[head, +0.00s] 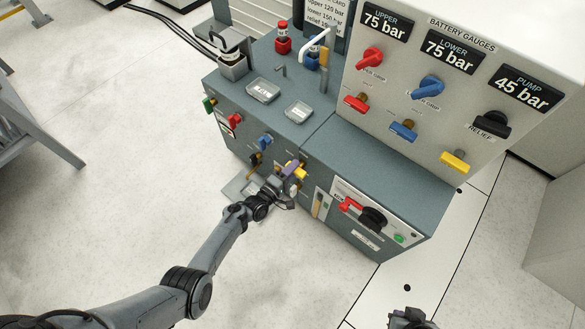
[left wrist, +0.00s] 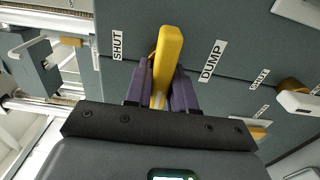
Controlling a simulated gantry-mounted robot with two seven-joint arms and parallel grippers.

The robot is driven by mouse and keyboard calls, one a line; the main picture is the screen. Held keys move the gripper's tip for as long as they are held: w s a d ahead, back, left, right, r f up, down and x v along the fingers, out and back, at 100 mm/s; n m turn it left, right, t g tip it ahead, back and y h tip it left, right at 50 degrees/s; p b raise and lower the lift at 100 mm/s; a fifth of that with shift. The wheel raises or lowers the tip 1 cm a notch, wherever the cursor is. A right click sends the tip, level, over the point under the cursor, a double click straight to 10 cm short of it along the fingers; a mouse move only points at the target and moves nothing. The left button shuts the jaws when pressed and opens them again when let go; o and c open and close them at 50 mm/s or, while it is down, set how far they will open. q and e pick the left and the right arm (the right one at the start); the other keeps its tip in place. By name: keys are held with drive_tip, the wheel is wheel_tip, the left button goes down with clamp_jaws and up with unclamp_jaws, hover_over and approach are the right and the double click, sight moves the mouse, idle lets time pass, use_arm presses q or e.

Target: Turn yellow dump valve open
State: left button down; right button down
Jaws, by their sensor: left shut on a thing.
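The yellow dump valve handle (left wrist: 171,48) is on the grey-blue front panel of the machine, between the SHUT label (left wrist: 117,42) and the DUMP label (left wrist: 213,61) in the left wrist view. My left gripper (left wrist: 160,88) has its purple fingers on both sides of the handle and is shut on it. In the head view my left gripper (head: 287,182) is at the lower front panel and hides most of the handle; a yellow part (head: 300,170) shows beside it. The right gripper (head: 408,318) shows only in part at the bottom edge; its fingers cannot be made out.
Red (head: 235,119) and blue (head: 265,141) valve handles sit left of my left gripper on the same panel. A red lever (head: 350,203) and black knob (head: 373,218) are to its right. The gauge panel reads upper 75, lower 75 and pump 45 bar. The floor in front is clear.

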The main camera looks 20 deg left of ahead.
idle(0.4)
use_arm(q)
drive_tip(key=c, duration=1)
unclamp_jaws()
drive_tip(key=shift+c, duration=0.2)
drive_tip(key=shift+s+a+p, duration=0.1)
drive_tip(key=shift+s+p, duration=0.2)
drive_tip(key=p+v, duration=0.4)
drive_tip(key=v, duration=0.6)
